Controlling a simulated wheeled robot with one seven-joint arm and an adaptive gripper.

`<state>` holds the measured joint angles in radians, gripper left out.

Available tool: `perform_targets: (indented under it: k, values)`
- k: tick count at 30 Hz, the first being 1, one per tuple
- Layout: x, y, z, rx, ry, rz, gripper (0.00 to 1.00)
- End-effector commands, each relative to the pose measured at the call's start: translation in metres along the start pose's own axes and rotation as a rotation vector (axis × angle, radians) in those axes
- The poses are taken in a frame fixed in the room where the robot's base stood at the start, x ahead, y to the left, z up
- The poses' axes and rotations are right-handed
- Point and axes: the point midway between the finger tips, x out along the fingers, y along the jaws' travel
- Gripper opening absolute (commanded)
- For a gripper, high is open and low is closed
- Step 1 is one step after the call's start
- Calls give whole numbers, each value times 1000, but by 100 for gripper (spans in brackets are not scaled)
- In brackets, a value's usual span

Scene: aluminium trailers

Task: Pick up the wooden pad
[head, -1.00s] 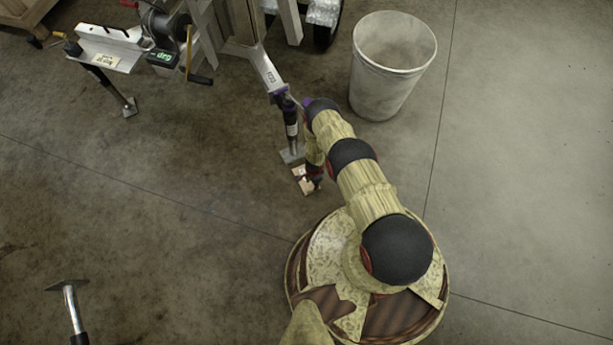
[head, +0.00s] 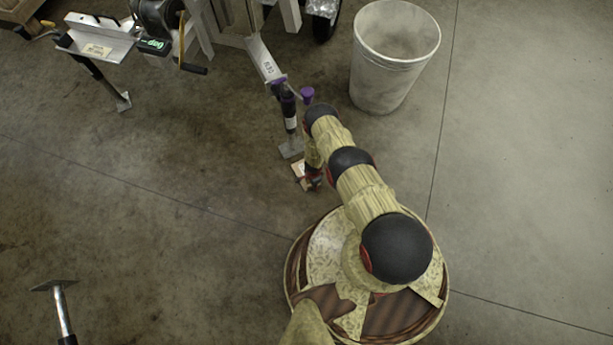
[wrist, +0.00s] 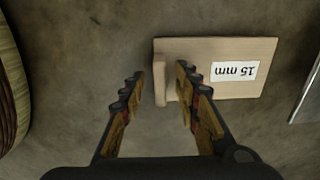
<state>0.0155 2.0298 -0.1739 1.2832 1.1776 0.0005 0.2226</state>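The wooden pad (wrist: 222,50) is a flat light-wood block with a white "15 mm" label.
A trailer jack leg with a metal foot (head: 291,147) stands just behind the pad. A white bin (head: 392,60) stands at the back right.

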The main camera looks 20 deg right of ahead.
Motion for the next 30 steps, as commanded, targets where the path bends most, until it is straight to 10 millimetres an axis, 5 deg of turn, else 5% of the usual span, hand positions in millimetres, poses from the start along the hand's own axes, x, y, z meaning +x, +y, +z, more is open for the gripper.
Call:
perform_targets:
  k: [20,30]
  values:
    - [-1,0,0,-1,0,0,0]
    - [0,0,0,-1,0,0,0]
